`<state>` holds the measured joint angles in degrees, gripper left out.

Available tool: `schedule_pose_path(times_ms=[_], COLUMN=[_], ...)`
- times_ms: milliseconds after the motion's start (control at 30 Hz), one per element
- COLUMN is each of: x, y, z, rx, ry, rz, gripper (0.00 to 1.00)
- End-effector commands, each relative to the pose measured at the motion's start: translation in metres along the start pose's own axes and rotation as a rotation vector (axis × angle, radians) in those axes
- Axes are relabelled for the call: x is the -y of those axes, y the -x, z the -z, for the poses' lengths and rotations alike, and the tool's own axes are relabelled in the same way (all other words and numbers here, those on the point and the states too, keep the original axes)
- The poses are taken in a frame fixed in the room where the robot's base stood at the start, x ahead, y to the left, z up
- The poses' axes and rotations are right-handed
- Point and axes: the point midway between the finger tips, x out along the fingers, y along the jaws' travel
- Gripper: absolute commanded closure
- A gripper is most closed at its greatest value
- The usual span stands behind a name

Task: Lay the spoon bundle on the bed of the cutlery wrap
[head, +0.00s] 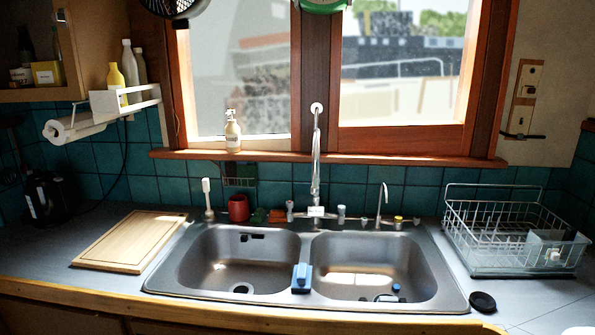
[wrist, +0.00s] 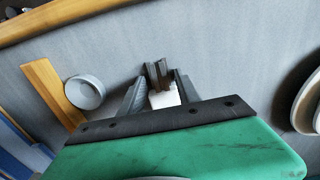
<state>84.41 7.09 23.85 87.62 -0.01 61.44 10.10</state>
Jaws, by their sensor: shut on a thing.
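In the wrist view my gripper (wrist: 159,84) is shut on a small bundle of dark upright pieces with a white part below, which I take to be the spoon bundle (wrist: 163,98). Its ends are too small to make out. Grey counter surface shows beyond it; I cannot tell how high above it the bundle is. My gripper is not visible in the head view. I cannot pick out the cutlery wrap in either view.
In the wrist view a round grey cup-like thing (wrist: 84,92) stands beside a wooden strip (wrist: 52,90) at left; pale round things (wrist: 306,103) lie at right. The head view shows a double sink (head: 240,262), a cutting board (head: 130,241) and a wire dish rack (head: 510,240).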

Motion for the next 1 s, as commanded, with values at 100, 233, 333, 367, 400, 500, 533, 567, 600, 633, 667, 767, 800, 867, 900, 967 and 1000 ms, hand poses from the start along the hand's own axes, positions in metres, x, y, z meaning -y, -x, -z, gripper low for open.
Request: schedule_pose_path(times_ms=[100,233,333,367,400,500,533,567,600,633,667,767,800,867,900,967,1000], x=[0.000,0.000,0.000,0.000,0.000,0.000,0.000,0.000,0.000,0.000,0.000,0.000,0.000,0.000,0.000,0.000,0.000], y=[0.000,0.000,0.001,0.001,0.003,0.010,0.013,0.015,0.019,0.021,0.024,0.032,0.035,0.040,0.043,0.048,0.051], z=[0.000,0.000,0.000,0.000,0.000,0.001,0.001,0.001,0.001,0.001,0.001,0.001,0.001,0.001,0.001,0.001,0.001], rx=[0.000,0.000,-0.001,-0.001,-0.002,-0.002,-0.002,-0.002,-0.002,-0.002,-0.002,-0.002,-0.002,-0.002,-0.002,-0.002,-0.002], ry=[0.000,0.000,0.000,0.000,0.000,0.000,0.000,0.000,0.000,0.000,0.000,0.000,0.000,0.000,0.000,0.000,0.000], rz=[0.000,0.000,0.000,0.000,0.000,0.000,0.000,0.000,0.000,0.000,0.000,0.000,0.000,0.000,0.000,0.000,0.000], gripper=[1.00,1.00,1.00,1.00,1.00,1.00,1.00,1.00,1.00,1.00,1.00,1.00,1.00,1.00,1.00,1.00,1.00])
